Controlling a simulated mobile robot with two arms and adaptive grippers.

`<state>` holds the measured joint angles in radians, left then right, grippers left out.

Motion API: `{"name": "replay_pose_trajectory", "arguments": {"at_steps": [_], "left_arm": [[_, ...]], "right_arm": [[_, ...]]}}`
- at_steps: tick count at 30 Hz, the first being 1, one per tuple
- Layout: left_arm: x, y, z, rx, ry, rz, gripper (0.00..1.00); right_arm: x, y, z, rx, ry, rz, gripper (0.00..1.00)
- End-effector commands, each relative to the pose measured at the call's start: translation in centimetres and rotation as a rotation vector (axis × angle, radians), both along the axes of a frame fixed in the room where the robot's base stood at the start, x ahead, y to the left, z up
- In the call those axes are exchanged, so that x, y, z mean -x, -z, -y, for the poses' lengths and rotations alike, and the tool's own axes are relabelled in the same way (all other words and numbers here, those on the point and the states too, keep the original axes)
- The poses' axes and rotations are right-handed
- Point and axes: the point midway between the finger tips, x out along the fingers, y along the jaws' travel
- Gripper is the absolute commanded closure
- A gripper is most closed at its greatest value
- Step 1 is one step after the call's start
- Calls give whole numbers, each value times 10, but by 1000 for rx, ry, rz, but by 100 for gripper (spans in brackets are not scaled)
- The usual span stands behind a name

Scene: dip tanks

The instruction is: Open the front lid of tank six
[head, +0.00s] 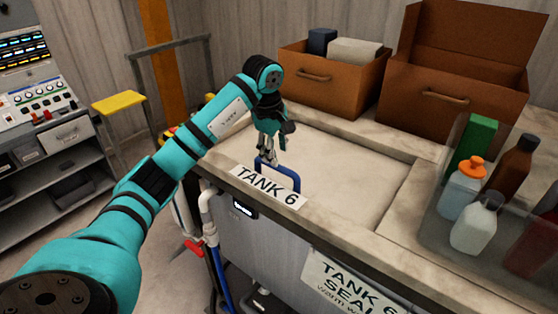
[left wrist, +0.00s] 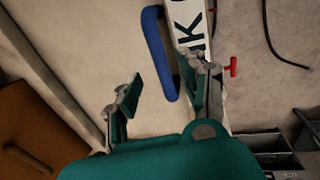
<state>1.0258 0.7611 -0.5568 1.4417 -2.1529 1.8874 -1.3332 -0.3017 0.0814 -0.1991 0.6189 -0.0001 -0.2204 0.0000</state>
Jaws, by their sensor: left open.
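The front lid of tank six (head: 345,180) is a pale flat panel set in the stone-like counter, and it lies closed. A blue bar handle (head: 287,174) stands at its front left, just behind the white "TANK 6" label (head: 268,187). My left gripper (head: 268,154) points down over the handle's left end. In the left wrist view the open fingers (left wrist: 165,92) are spread, with the blue handle (left wrist: 156,55) ahead of the gap between them. I cannot tell whether a finger touches the handle. My right gripper is out of view.
Two brown boxes (head: 325,95) (head: 445,108) stand behind the lid; the right one is open. A clear bin with several bottles (head: 470,225) is on the right. Pipes with a red valve (head: 194,246) run down the tank's left front. The lid's top is clear.

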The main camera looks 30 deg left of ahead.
Motion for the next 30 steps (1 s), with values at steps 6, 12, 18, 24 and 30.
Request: {"name": "replay_pose_trajectory", "arguments": {"at_steps": [6, 12, 18, 24, 30], "left_arm": [[-7, 36, 1, 3, 0, -2, 57], [-10, 52, 1, 2, 0, 0, 57], [-11, 54, 1, 0, 0, 2, 57], [-11, 54, 1, 1, 0, 2, 70], [-11, 54, 1, 1, 0, 1, 96]], "right_arm": [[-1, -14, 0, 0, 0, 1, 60], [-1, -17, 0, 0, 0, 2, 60], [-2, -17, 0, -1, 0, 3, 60], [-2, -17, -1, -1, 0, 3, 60], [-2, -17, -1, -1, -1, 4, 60]]}}
